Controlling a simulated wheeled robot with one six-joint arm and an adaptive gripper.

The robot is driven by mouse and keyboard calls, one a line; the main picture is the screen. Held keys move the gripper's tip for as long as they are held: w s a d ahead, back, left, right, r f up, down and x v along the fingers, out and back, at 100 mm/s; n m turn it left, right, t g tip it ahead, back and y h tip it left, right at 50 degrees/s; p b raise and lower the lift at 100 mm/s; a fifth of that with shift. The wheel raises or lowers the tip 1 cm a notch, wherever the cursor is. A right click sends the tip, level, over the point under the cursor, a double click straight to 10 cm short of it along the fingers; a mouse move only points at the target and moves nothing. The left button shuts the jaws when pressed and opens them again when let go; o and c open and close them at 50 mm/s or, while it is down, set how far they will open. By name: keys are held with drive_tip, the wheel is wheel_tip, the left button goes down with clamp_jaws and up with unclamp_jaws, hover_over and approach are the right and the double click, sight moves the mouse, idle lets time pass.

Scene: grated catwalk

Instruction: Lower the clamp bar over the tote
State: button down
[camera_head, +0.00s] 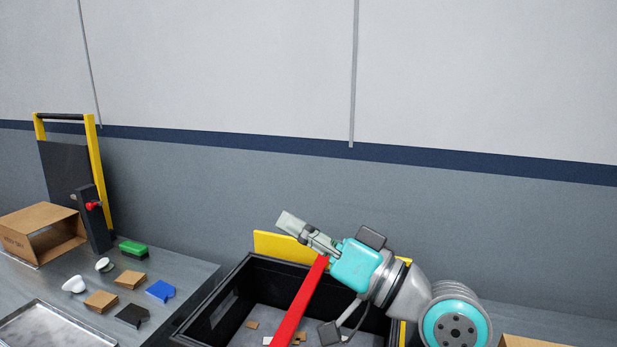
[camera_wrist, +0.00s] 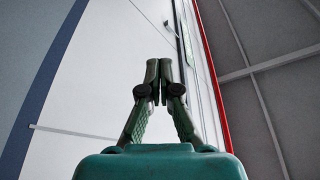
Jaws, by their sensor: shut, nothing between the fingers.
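The tote (camera_head: 214,295) is a black open box at the lower middle of the head view, with small pieces on its floor. The clamp bar (camera_head: 302,303) is a long red bar that crosses in front of the tote's opening and runs off the bottom edge. Its height above the rim is hard to tell. A red strip, likely the bar (camera_wrist: 211,78), also shows right of my fingers in the wrist view. My gripper (camera_head: 290,222) points left near the bar's upper end. In the wrist view my gripper (camera_wrist: 158,68) has its fingertips together and empty.
A yellow panel (camera_head: 272,246) stands behind the tote. Left on the grey bench are an open cardboard box (camera_head: 38,236), a black post with a red knob (camera_head: 93,206), a metal tray (camera_head: 62,325) and several small blocks. A wall (camera_head: 230,180) closes the back.

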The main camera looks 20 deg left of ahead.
drive_tip(key=shift+n, duration=0.7)
drive_tip(key=s+f, duration=0.2)
drive_tip(key=f, duration=0.3)
drive_tip(key=s+f, duration=0.2)
drive_tip(key=f, duration=0.3)
drive_tip(key=s+f, duration=0.2)
drive_tip(key=f, duration=0.3)
drive_tip(key=shift+s+a, duration=0.1)
drive_tip(key=shift+s, duration=0.15)
drive_tip(key=shift+s+f, duration=0.1)
drive_tip(key=shift+f, duration=0.7)
drive_tip(key=v, duration=0.7)
drive_tip(key=shift+d, duration=0.2)
drive_tip(key=shift+s+f, duration=0.1)
drive_tip(key=shift+f, duration=0.05)
